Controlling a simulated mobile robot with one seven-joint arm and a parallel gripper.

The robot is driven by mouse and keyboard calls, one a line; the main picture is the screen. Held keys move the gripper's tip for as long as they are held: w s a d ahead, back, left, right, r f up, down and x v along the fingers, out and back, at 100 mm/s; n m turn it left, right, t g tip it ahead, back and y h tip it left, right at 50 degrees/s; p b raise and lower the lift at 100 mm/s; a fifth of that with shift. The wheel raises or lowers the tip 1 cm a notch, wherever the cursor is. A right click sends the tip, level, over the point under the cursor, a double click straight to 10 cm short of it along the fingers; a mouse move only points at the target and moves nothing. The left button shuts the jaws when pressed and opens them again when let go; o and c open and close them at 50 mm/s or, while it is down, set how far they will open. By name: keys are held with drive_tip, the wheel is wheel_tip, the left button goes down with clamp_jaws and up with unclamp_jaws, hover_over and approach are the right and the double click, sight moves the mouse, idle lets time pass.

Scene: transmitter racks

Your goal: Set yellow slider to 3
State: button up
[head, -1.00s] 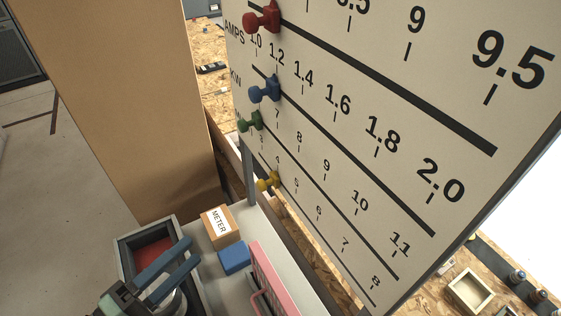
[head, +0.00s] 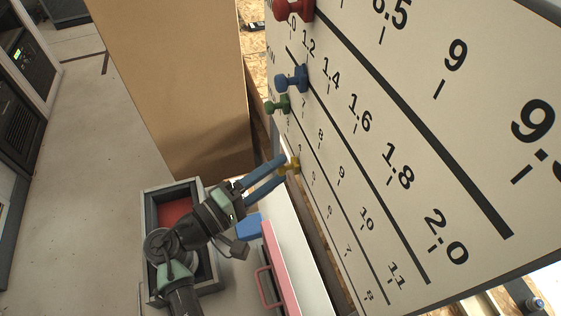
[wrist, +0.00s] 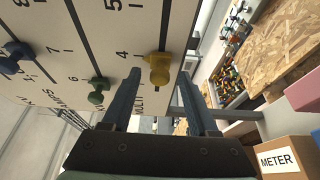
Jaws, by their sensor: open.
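The yellow slider (head: 290,165) is a knob on the lowest scale of the white panel (head: 470,160). In the wrist view the yellow slider (wrist: 158,70) stands near the 4 mark. I cannot make out a 3 mark clearly there. My gripper (head: 281,166) is open, its two blue-grey fingers pointing at the panel with their tips close to the yellow knob. In the wrist view the knob shows between and just beyond the fingers of my gripper (wrist: 162,88). I cannot tell whether a finger touches it.
The green slider (head: 277,104), blue slider (head: 291,79) and red slider (head: 294,8) sit on other scales nearby. Below my arm are a grey bin with a red inside (head: 148,215), a blue block (head: 249,228) and a pink-handled piece (head: 283,270). A METER box (wrist: 282,158) stands close by.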

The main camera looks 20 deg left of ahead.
drive_tip(key=shift+x, duration=0.9)
drive_tip(key=shift+c, duration=0.3)
clamp_jaws()
idle(0.6)
